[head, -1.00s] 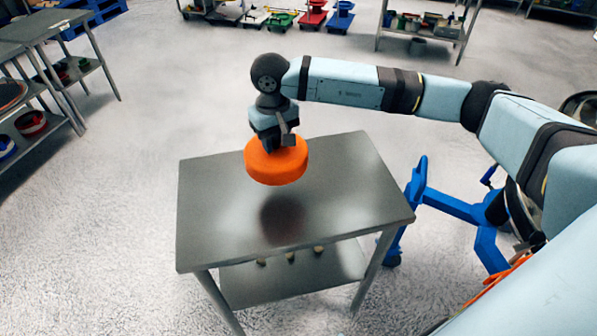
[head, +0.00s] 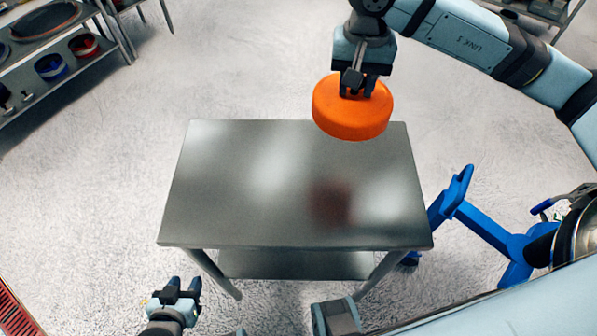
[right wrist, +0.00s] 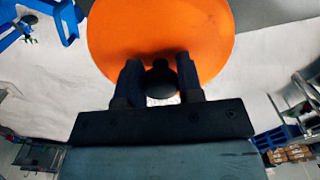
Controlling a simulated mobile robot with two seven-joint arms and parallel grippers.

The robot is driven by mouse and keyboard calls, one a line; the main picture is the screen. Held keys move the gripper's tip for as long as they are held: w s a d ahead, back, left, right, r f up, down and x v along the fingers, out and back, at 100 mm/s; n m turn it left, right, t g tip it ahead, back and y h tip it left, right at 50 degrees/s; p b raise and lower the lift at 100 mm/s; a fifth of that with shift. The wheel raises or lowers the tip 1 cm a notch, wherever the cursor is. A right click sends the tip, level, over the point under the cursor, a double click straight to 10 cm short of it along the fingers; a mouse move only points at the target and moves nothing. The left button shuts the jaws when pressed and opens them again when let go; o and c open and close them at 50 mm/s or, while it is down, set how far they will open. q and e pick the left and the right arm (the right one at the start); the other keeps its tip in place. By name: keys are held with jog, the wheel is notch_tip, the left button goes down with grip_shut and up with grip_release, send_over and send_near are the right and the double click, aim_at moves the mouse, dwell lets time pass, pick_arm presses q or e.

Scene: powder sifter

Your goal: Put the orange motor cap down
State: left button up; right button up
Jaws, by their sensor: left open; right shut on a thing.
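The orange motor cap (head: 352,112) is a round, thick disc held in the air above the far right part of a bare metal table (head: 250,190). My right gripper (head: 357,88) is shut on it from above; the reflection on the tabletop lies apart from the cap. In the right wrist view the cap (right wrist: 160,35) fills the top middle, and the fingers (right wrist: 158,80) close on a small dark knob at its centre. My left gripper (head: 180,288) is open and empty, low in front of the table's near left side.
The tabletop is clear, with a lower shelf (head: 295,264) beneath. A blue frame (head: 490,225) stands on the floor at the right. A shelf unit (head: 60,50) with a blue bin (head: 51,67) and a red bin (head: 84,45) stands at the far left.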

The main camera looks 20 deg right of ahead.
aim_at(363, 105)
jog(key=s, duration=0.1)
jog(key=s+m, duration=0.1)
jog(key=s, duration=0.1)
jog(key=shift+d+r+m, duration=0.2)
jog(key=shift+r+m, duration=0.1)
jog(key=shift+f, duration=9.35)
jog(key=shift+f, duration=0.2)
jog(key=o, duration=1.1)
jog(key=shift+r, duration=0.1)
notch_tip(363, 105, up, 12)
jog(key=shift+r, duration=0.15)
